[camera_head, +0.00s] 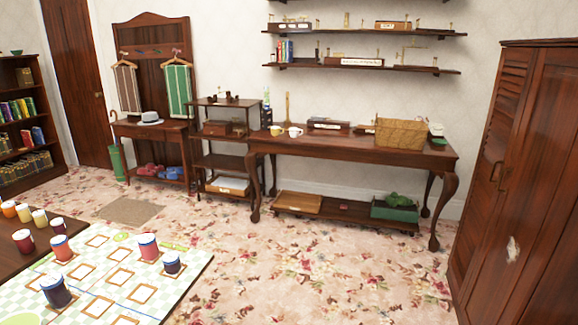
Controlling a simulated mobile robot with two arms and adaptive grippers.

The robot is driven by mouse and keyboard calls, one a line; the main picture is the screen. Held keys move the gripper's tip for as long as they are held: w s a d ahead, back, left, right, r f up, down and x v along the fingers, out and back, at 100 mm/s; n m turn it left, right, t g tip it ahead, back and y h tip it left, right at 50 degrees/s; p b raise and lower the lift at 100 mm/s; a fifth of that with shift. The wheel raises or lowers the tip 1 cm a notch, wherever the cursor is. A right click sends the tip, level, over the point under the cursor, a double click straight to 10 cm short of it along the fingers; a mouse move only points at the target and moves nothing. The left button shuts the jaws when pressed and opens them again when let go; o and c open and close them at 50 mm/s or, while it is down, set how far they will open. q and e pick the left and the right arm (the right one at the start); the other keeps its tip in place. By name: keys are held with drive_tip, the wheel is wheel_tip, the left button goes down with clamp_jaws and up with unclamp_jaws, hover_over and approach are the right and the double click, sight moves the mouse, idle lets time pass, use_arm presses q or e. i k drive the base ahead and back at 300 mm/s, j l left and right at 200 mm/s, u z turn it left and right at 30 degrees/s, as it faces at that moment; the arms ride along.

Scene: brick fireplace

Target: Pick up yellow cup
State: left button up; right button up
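A small yellow cup (276,130) stands on the left part of the long dark wooden table (350,152) against the far wall. A white cup (295,132) stands close to its right. The yellow cup is small in this view, so its handle and inside are hard to make out. Neither of my grippers shows in the head view.
A wicker basket (401,133) and boxes sit further right on that table. A low table with a board game mat (185,286) and several coloured jars is at front left. A wardrobe (525,180) stands at right. The floral carpet (330,262) between is clear.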

sight(275, 131)
drive_tip(key=i+z, duration=0.2)
drive_tip(key=i, duration=0.95)
drive_tip(key=i+z, duration=0.2)
drive_tip(key=i, duration=0.9)
drive_tip(key=i+j+u, duration=0.15)
drive_tip(key=i+u, duration=0.2)
drive_tip(key=i, duration=0.5)
drive_tip(key=i+l+u, duration=0.1)
drive_tip(key=i+u, duration=0.2)
drive_tip(key=i, duration=0.5)
